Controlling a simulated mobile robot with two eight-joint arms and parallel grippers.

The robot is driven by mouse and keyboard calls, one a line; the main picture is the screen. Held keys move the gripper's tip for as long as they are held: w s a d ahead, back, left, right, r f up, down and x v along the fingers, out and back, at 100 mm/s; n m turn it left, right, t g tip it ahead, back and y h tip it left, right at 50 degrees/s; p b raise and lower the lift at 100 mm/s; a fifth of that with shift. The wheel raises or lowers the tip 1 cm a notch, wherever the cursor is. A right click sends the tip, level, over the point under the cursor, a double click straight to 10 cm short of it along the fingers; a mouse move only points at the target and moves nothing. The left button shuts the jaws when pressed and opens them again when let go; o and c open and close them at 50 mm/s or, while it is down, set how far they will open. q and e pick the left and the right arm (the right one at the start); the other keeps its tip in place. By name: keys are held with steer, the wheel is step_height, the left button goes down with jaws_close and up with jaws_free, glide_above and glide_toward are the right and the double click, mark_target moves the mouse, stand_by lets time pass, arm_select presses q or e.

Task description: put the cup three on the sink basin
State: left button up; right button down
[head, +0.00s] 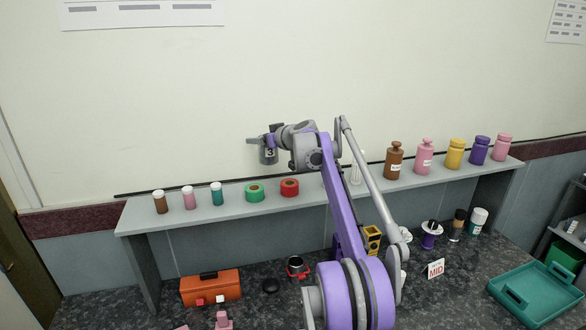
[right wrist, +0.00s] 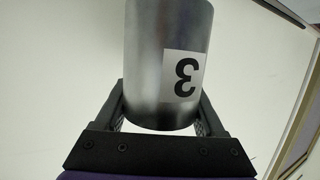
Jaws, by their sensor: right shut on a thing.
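Cup three (head: 268,157) is a grey metal cup with a white label bearing a 3. My right gripper (head: 265,142) is shut on it and holds it in the air above the shelf, in front of the wall. In the right wrist view the cup (right wrist: 150,60) stands between the two fingers of my right gripper (right wrist: 160,108), its label facing the camera. My left gripper is not in view. I see no sink basin in either view.
A grey raised shelf (head: 230,211) carries small bottles, a green roll (head: 255,192), a red roll (head: 289,187) and several jars at right. On the dark counter below are an orange toolbox (head: 210,289), a MID sign (head: 436,268) and a teal tray (head: 540,292).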

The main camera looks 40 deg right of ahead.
mark_target(263, 155)
steer(key=f, duration=0.4)
steer(key=shift+s+f+b, duration=0.4)
steer(key=shift+w+f, duration=0.1)
steer(key=shift+f, duration=0.4)
step_height(263, 155, down, 3)
steer(key=shift+w+f+b, duration=0.1)
steer(key=shift+w+b, duration=0.05)
steer(key=shift+b, duration=0.2)
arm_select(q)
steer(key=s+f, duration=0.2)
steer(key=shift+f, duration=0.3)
arm_select(e)
steer(key=shift+c, duration=0.3)
jaws_free()
steer(key=shift+f, duration=0.1)
steer(key=shift+o, duration=0.3)
